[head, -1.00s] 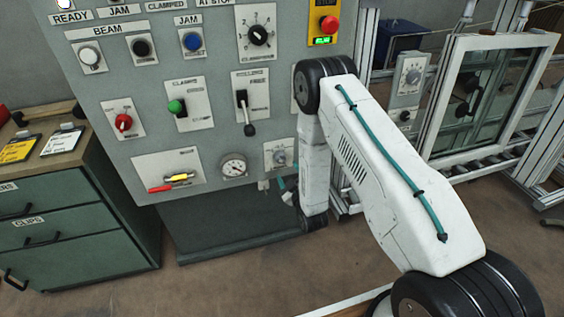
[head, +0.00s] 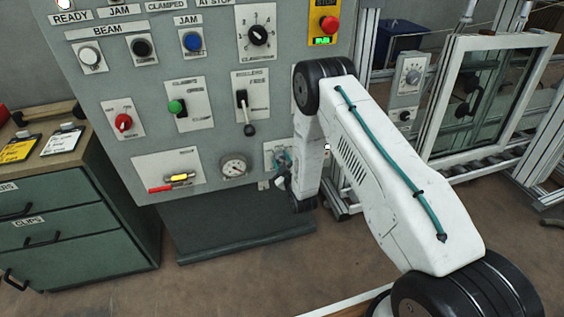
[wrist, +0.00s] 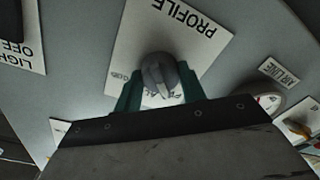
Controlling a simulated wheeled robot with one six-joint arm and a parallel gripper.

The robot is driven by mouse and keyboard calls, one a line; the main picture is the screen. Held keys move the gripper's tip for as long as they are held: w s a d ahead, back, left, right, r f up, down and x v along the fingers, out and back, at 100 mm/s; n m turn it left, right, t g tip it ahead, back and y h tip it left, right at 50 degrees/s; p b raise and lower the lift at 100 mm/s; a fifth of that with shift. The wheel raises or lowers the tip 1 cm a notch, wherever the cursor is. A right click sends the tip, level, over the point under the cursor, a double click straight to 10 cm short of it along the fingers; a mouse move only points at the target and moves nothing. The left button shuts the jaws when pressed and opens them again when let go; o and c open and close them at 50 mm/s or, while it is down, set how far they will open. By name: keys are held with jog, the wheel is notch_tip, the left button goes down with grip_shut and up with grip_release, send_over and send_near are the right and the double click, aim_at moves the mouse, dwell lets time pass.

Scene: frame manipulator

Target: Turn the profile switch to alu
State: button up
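The profile switch (wrist: 158,72) is a round grey knob on a white plate (wrist: 197,50) marked PROFILE, upside down in the wrist view. A pale pointer line on the knob points toward the bottom of that view. Small position labels beside it are partly covered and too small to read surely. My gripper (wrist: 158,82) has its two teal fingers apart, one on each side of the knob. I cannot tell whether they touch it. In the head view my gripper (head: 282,163) is at the panel's lower right and covers most of the knob; the plate (head: 269,150) shows around it.
A round gauge (head: 233,168) sits left of the profile plate, with a yellow and red valve (head: 179,178) further left. A rollers lever (head: 245,110) hangs above. In the wrist view a LIGHT OFF plate (wrist: 22,45) is at left and an AIR LINE label (wrist: 279,72) at right.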

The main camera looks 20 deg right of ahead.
jog(key=shift+m, duration=0.3)
jog(key=shift+c, duration=0.2)
jog(key=m, duration=0.3)
jog(key=shift+m, duration=0.3)
jog(key=shift+f+m, duration=0.1)
jog(key=shift+m, duration=2.3)
jog(key=shift+a, duration=0.1)
jog(key=o, duration=1)
jog(key=shift+c, duration=0.2)
jog(key=s, duration=0.7)
jog(key=shift+s+f, duration=0.15)
jog(key=shift+s, duration=0.25)
